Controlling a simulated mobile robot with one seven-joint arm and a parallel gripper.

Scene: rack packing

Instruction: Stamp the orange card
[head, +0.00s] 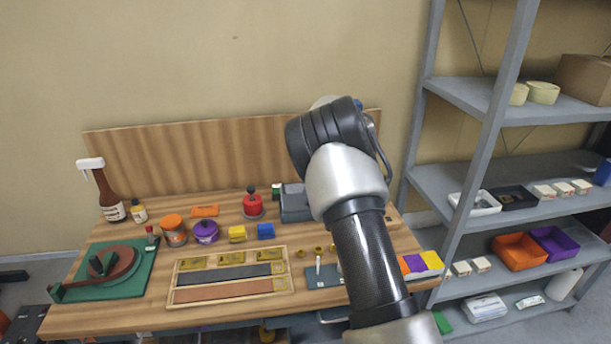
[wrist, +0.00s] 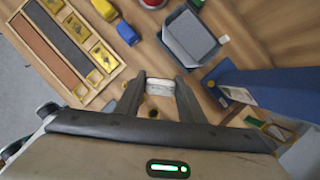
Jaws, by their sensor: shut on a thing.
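An orange flat piece (head: 205,211) lies at the back of the wooden bench, behind the purple pot. Another orange patch (head: 403,266) shows beside purple and yellow ones at the bench's right end, partly hidden by my arm. I cannot tell which is the card. In the wrist view my gripper (wrist: 160,98) is shut on a small pale block (wrist: 160,84), held between its fingertips above the bench. What the block is, and its underside, I cannot tell. In the head view my arm hides the gripper. A red round-based item with a dark knob (head: 252,206) stands at the back.
A wooden tray (head: 230,299) with dark and brown strips lies at the front. A grey open box (wrist: 190,38) and a dark blue panel (wrist: 262,84) show in the wrist view. Grey shelves (head: 470,160) stand at right.

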